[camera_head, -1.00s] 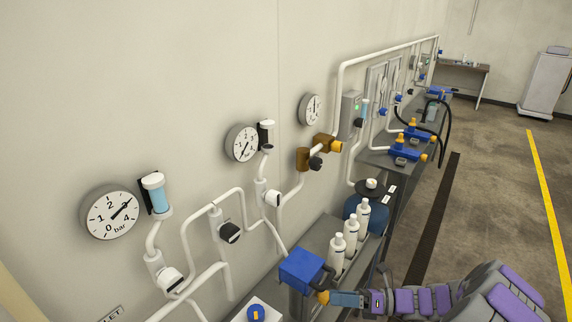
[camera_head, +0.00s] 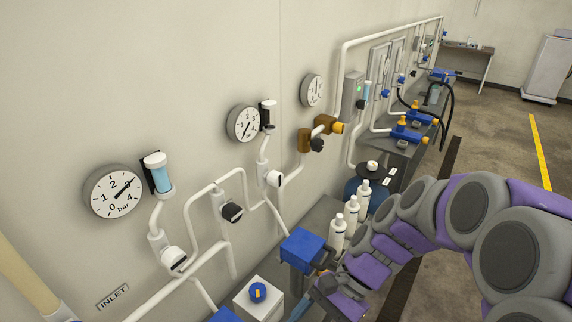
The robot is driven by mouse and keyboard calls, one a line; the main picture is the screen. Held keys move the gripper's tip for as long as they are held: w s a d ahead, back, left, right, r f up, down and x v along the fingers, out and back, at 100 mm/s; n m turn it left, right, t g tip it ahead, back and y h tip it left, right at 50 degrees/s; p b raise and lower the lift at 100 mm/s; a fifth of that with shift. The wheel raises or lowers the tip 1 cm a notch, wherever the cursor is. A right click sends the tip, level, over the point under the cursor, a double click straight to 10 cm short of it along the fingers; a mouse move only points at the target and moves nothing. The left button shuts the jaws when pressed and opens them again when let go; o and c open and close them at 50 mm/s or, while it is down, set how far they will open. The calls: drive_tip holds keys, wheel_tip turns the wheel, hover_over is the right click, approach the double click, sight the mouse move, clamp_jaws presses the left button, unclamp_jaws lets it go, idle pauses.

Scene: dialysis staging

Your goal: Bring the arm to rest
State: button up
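My arm (camera_head: 455,215), with grey joints and purple links, reaches in from the right edge, folded and raised in front of the bench. Its end, my gripper (camera_head: 303,306), points down and left beside the front of a blue box (camera_head: 302,246) with a dark handle. The fingers are small and partly hidden by my own links, so I cannot tell whether they are open or shut. No held object can be made out.
White bottles (camera_head: 351,214) stand on the grey bench behind my arm. Pipes and gauges (camera_head: 113,191) line the wall. The floor (camera_head: 490,150) at the right is open.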

drive_tip(key=s+d+r+n+t+h, duration=0.2)
drive_tip(key=s+d+n+h, duration=0.5)
drive_tip(key=s, duration=0.4)
drive_tip(key=shift+s+d+n+t, duration=0.35)
drive_tip(key=shift+d+n+t, duration=0.35)
drive_tip(key=shift+d+n, duration=0.3)
